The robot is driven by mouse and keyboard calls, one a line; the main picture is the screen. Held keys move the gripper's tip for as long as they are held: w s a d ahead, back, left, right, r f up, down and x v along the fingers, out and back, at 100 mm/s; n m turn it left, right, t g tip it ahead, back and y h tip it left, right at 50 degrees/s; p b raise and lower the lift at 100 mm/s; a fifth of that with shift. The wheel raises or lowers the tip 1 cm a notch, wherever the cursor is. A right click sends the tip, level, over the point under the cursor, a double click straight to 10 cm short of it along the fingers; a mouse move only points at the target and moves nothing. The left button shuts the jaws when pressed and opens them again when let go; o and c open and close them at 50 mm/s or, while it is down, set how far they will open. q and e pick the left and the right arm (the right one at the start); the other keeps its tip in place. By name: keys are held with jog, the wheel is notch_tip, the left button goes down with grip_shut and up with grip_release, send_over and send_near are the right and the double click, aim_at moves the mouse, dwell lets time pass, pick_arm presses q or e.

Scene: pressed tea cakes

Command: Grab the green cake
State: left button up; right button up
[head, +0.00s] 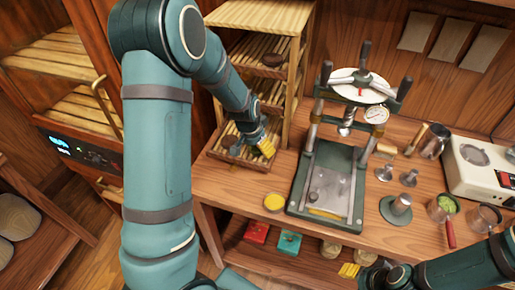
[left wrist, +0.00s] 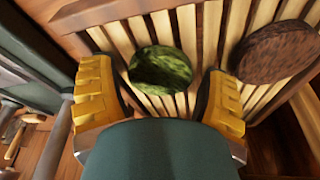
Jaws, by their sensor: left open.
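The green cake (left wrist: 160,69) is a round, mottled disc lying on a slatted wooden rack in the left wrist view. My left gripper (head: 264,147) is open at the lowest rack level in the head view. In the left wrist view its yellow fingers stand on either side of the green cake, with visible gaps. The green cake cannot be made out in the head view, where my left gripper and arm cover part of the rack. My right gripper (head: 350,270) is low at the bottom right of the head view; its finger opening is unclear.
A dark brown cake (left wrist: 275,52) lies right of the green one in the left wrist view. Another dark cake (head: 272,59) sits on an upper rack shelf. A press (head: 325,185) stands right of the rack, with a small yellow dish (head: 274,202) in front.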

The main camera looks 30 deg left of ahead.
pick_arm(q)
jog(key=shift+c, duration=0.2)
jog(key=c, duration=0.7)
jog(key=shift+o, duration=0.2)
jog(key=shift+r, duration=0.1)
